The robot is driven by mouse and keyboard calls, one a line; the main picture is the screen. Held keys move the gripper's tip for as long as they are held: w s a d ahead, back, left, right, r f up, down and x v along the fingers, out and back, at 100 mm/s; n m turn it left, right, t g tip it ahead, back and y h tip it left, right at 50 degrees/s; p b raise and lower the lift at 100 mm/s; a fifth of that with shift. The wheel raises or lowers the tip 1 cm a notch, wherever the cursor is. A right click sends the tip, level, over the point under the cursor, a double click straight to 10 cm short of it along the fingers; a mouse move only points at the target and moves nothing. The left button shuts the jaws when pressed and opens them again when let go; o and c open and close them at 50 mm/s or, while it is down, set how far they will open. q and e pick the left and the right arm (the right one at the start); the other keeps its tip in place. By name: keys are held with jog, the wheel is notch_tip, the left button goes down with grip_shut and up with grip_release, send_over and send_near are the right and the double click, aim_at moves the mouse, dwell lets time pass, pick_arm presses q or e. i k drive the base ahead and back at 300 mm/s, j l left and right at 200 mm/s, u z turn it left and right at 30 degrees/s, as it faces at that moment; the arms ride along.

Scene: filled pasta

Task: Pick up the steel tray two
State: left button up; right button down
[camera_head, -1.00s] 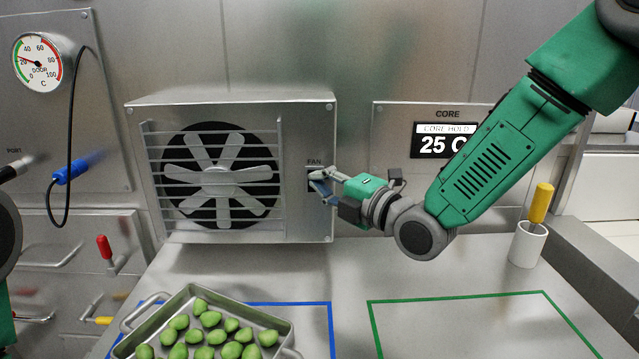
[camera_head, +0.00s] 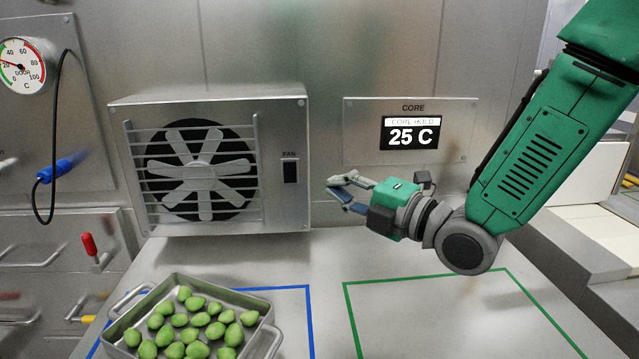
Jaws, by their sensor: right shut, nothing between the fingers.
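A steel tray (camera_head: 263,299) with two side handles stands on the counter at the lower left, partly inside a blue outline. It holds several green filled pasta pieces (camera_head: 197,320). My right gripper (camera_head: 335,188) is shut and empty. It hangs above the counter, right of the fan box and well up and to the right of the tray. My left gripper is not in view. I cannot see a label on the tray.
A fan box (camera_head: 304,210) with a black switch (camera_head: 291,172) stands behind the tray. A CORE display (camera_head: 411,132) reads 25 C. The green outline (camera_head: 430,276) on the counter is empty. A red-handled lever (camera_head: 90,245) is at the left.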

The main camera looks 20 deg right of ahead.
aim_at(182, 317)
jog(key=k, duration=1)
